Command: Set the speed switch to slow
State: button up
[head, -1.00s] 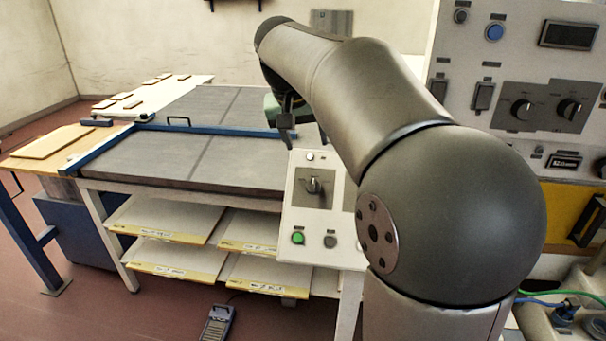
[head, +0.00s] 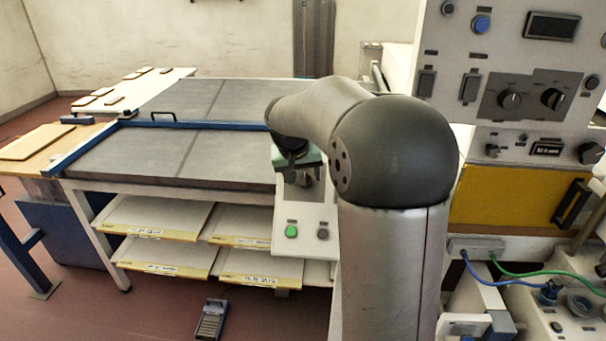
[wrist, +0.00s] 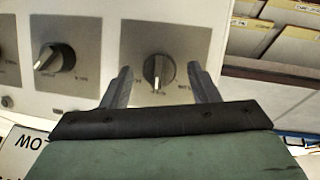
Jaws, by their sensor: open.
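In the wrist view a dark rotary knob (wrist: 158,72) with a pale pointer line sits on a grey plate. Its labels are too small to read, so I cannot tell for sure that it is the speed switch. My gripper (wrist: 159,68) is open, with one finger on each side of the knob in this view; I see no contact. In the head view my gripper (head: 292,176) is over the white control panel (head: 306,216) and hides most of its grey plate and knob.
A second knob (wrist: 54,58) sits to the left on the same panel in the wrist view. A green button (head: 291,231) and a grey button (head: 323,234) are low on the panel. Labelled shelves (head: 150,217) are left of it. A tall cabinet (head: 520,60) with knobs stands at right.

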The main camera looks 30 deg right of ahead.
jog(key=shift+f, duration=0.2)
jog(key=shift+c, duration=0.3)
jog(key=c, duration=0.9)
jog(key=shift+n, duration=0.3)
jog(key=shift+a+f+n+h+b, duration=0.1)
jog(key=shift+n+h+b, duration=0.4)
jog(key=shift+n+b, duration=0.4)
jog(key=n+h+b, duration=0.1)
jog(key=n+b, duration=0.1)
jog(key=n, duration=0.1)
jog(key=shift+a+f, duration=0.1)
jog(key=shift+a, duration=0.05)
jog(key=n+h+b, duration=0.1)
jog(key=n, duration=0.1)
jog(key=n+h+b, duration=0.1)
jog(key=n, duration=0.2)
jog(key=shift+a+t+b, duration=0.1)
jog(key=shift+t+b, duration=0.3)
jog(key=shift+n, duration=0.3)
